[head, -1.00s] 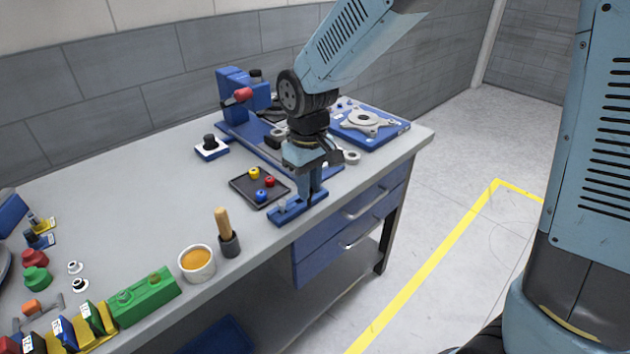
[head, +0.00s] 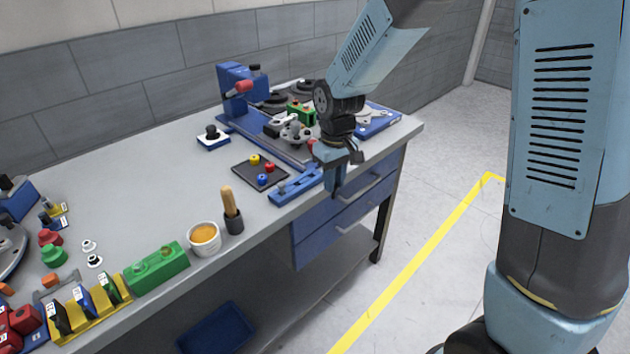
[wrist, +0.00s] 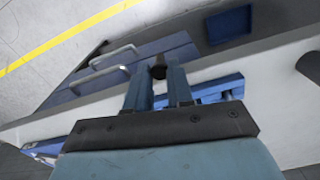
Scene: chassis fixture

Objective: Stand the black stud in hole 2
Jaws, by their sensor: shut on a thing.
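My gripper (head: 334,192) is just past the table's front edge, to the right of a blue block (head: 308,182). In the wrist view its two fingers (wrist: 159,80) are shut on a small dark piece, the black stud (wrist: 158,68), at the fingertips. The stud is hard to make out in the head view. The blue block lies along the front edge, with a small grey piece on its left end; it also shows in the wrist view (wrist: 220,88), behind the fingers. I cannot read any hole number, so I cannot tell which is hole 2.
A dark tray (head: 243,176) with yellow, red and blue pieces lies left of the blue block. A cup (head: 204,238) and a wooden-handled tool (head: 230,205) stand near the front edge. A blue fixture (head: 235,88) is behind. Drawers with handles are below the gripper.

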